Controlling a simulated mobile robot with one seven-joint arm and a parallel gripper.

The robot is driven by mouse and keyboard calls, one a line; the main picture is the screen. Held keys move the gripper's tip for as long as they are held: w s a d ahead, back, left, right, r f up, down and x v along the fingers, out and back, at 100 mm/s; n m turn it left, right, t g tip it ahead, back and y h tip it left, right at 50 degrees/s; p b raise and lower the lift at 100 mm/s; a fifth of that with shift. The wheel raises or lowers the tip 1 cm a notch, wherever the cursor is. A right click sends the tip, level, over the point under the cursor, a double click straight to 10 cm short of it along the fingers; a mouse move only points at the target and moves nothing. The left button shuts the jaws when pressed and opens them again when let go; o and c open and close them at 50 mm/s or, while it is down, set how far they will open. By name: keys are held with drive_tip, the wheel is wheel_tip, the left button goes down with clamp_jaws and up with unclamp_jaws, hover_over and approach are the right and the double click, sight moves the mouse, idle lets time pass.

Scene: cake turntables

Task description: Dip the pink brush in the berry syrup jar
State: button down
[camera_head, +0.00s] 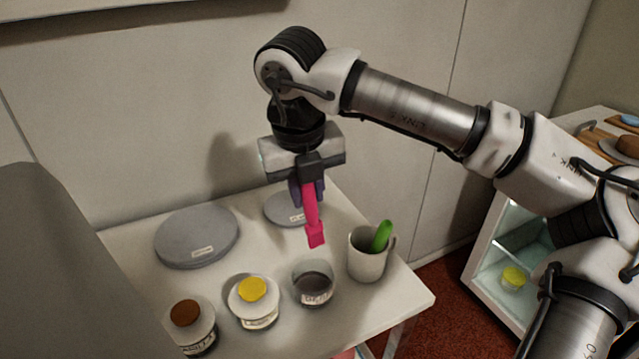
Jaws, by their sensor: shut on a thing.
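The pink brush (311,212) hangs from my gripper (308,184), with its wider end pointing down. My gripper is shut on its upper part. The brush's lower end is in the air above and behind an open jar (315,296) with a dark inside and a small label. To its left stand a jar with a yellow top (256,319) and a jar with a brown top (200,337). The labels are too small to read, so I cannot tell which jar holds berry syrup.
A white cup (366,267) holding a green-handled tool (381,235) stands right of the open jar, near the table's right edge. Two grey turntables, a large one (196,236) and a small one (279,211), lie at the back. A grey block fills the left.

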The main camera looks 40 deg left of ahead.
drive_tip(key=shift+s+a+f, duration=0.1)
drive_tip(key=shift+s+f, duration=0.2)
drive_tip(key=shift+s, duration=0.2)
drive_tip(key=shift+f+b, duration=2.1)
drive_tip(key=shift+f, duration=1.1)
wheel_tip(320, 180, down, 5)
drive_tip(key=b, duration=0.4)
drive_tip(key=shift+b, duration=0.3)
drive_tip(key=shift+r, duration=0.1)
drive_tip(key=shift+r+p, duration=1.9)
drive_tip(key=shift+r, duration=1.25)
